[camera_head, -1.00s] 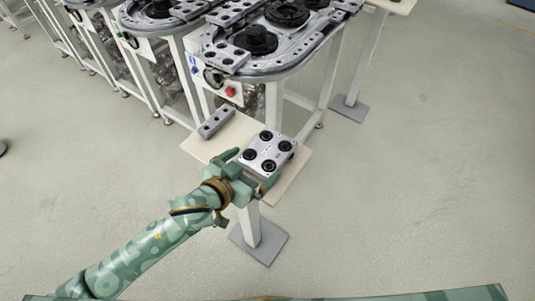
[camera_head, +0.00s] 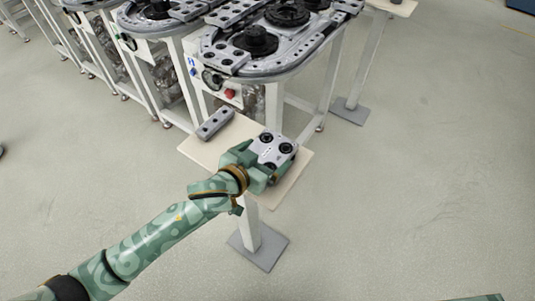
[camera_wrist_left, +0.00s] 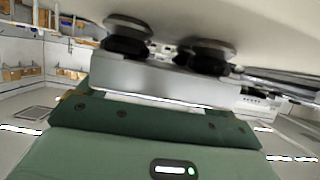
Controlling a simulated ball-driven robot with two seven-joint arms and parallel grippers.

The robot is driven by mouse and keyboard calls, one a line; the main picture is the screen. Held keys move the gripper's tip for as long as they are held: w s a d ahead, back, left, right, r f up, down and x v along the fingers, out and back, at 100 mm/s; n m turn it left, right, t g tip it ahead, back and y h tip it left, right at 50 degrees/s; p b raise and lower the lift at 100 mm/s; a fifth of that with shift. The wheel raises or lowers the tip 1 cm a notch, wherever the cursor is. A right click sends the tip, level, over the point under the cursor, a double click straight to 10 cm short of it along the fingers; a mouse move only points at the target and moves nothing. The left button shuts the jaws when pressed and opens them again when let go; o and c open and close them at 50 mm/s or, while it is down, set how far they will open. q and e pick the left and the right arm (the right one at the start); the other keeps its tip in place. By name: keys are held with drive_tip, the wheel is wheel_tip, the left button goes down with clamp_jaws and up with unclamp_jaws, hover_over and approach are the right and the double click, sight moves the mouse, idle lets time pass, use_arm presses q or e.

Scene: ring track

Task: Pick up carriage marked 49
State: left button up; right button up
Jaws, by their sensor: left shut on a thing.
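The carriage (camera_head: 275,153), a light grey block with black round wheels, is at the small beige table. My left gripper (camera_head: 262,164) is shut on its near part and covers the nearer wheels. In the left wrist view the carriage (camera_wrist_left: 165,78) shows as a grey slab with dark wheels, close against the green gripper body. A pale surface lies right by its wheels; I cannot tell whether they touch. No number can be read on the carriage.
A second, narrow grey carriage (camera_head: 215,124) lies at the left of the beige table (camera_head: 290,182). The ring track (camera_head: 285,60), with more carriages on it, stands behind. The table rests on a post with a grey foot plate (camera_head: 257,247). Open floor lies to the right.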

use_arm(q)
drive_tip(key=shift+r, duration=0.25)
